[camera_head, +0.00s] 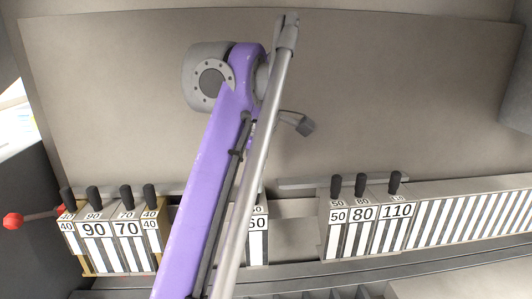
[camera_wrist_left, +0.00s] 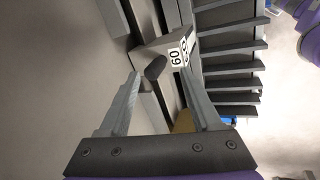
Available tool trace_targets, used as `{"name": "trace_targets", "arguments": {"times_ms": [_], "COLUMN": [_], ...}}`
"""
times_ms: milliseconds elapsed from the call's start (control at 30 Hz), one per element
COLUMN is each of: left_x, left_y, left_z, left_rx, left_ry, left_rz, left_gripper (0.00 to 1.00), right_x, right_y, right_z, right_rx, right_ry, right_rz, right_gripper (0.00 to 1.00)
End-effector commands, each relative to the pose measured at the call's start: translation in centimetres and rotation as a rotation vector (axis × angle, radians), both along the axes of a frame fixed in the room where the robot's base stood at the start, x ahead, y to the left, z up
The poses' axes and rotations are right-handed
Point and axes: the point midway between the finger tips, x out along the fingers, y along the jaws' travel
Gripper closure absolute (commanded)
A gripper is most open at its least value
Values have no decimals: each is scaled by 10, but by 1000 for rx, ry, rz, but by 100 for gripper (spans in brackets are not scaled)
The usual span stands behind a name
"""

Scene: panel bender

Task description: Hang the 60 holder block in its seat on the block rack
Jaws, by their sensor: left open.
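The 60 holder block (camera_head: 258,240) shows white and dark stripes in the head view. My arm hides its left part and its handle. It stands in line with the rack's row, with a gap to its right; whether it is fully seated I cannot tell. In the left wrist view the 60 block (camera_wrist_left: 176,52) has a dark handle pointing towards my left gripper (camera_wrist_left: 160,74). The gripper is open, its fingers on either side of the handle, with no visible grip. In the head view my gripper is hidden behind the arm. My right gripper is not seen.
The block rack (camera_head: 300,254) holds the 40, 90 and 70 blocks (camera_head: 128,232) on the left and the 50, 80 and 110 blocks (camera_head: 362,215) on the right. A long striped row (camera_head: 470,215) continues rightward. A red ball knob (camera_head: 13,220) sits at far left.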

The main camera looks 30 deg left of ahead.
Motion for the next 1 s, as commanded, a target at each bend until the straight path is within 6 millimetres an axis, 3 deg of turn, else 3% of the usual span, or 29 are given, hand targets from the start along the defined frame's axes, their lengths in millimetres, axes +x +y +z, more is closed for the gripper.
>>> {"name": "trace_targets", "arguments": {"times_ms": [100, 267, 433, 733, 1000], "left_x": [-6, -7, -3, 7, 16], "left_y": [10, 13, 17, 27, 33], "left_z": [14, 15, -1, -48, -70], "left_rx": [-32, -45, -45, -44, -44], "left_ry": [-10, -15, -16, -10, -16], "left_rz": [145, 205, 204, 203, 201], "left_gripper": [35, 35, 35, 35, 35], "right_x": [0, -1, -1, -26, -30], "right_y": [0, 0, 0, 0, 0], "right_z": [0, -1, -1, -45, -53], "right_rx": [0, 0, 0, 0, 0], "right_ry": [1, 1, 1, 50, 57], "right_rz": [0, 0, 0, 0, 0], "right_gripper": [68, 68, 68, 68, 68]}}
